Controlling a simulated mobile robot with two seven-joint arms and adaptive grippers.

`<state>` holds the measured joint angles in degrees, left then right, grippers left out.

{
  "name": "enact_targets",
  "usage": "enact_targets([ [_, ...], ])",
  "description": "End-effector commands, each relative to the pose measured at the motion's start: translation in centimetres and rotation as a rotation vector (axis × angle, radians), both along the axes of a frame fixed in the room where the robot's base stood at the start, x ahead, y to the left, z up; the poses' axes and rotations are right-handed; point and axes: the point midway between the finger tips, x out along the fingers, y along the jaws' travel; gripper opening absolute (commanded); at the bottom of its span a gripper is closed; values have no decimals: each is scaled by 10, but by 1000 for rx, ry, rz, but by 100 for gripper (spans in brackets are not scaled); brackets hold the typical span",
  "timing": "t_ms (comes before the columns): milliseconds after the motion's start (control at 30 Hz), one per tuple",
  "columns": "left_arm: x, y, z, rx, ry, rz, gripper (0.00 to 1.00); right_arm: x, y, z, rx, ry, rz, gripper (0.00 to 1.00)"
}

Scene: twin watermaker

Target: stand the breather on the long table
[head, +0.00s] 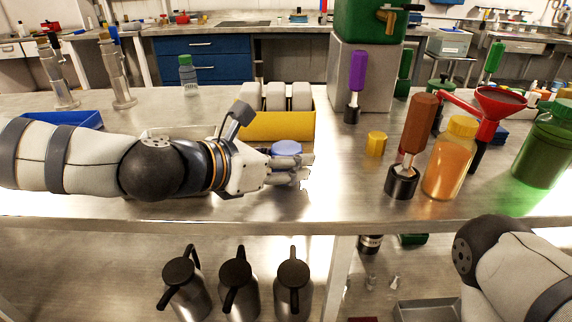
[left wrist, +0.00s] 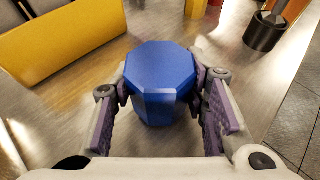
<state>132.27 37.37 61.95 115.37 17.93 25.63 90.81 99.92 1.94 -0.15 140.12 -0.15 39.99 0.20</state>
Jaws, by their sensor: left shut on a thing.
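The blue, eight-sided piece that I take to be the breather (left wrist: 160,85) is upright between the two fingers of my left gripper (left wrist: 163,104). In the head view the breather (head: 287,148) shows only its rounded blue top, behind the fingers. My left gripper (head: 290,175) is shut on it, low over the long table (head: 345,195). I cannot tell whether its base touches the table. My right arm shows at the lower right, but its gripper is out of view.
A yellow-fronted bin (head: 278,127) with white blocks stands just behind the breather. To the right are a yellow cap (head: 376,143), a brown-handled tool (head: 410,150) and an orange jar (head: 450,160). Bare tabletop lies between the gripper and these. Several dark-lidded jugs (head: 236,280) stand below.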

Motion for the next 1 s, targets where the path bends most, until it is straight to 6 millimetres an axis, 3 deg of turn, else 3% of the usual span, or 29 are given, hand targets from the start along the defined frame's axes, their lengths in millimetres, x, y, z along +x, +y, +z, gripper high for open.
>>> enact_targets([
  [400, 0, 0, -8, -2, -2, 1, 12, -3, 0, -3, 0, 9, 1, 40],
  [433, 0, 0, -7, -1, -3, 1, 45, -3, 0, -3, 0, 8, 1, 40],
  [500, 0, 0, -6, -1, -3, 1, 60, -2, 0, -3, 0, 7, 1, 40],
  [867, 0, 0, -1, 0, -7, 0, 60, 0, 0, 0, 0, 1, 1, 40],
  [1000, -14, 15, 9, -1, -7, 2, 60, 3, 0, 3, 0, -10, 1, 40],
])
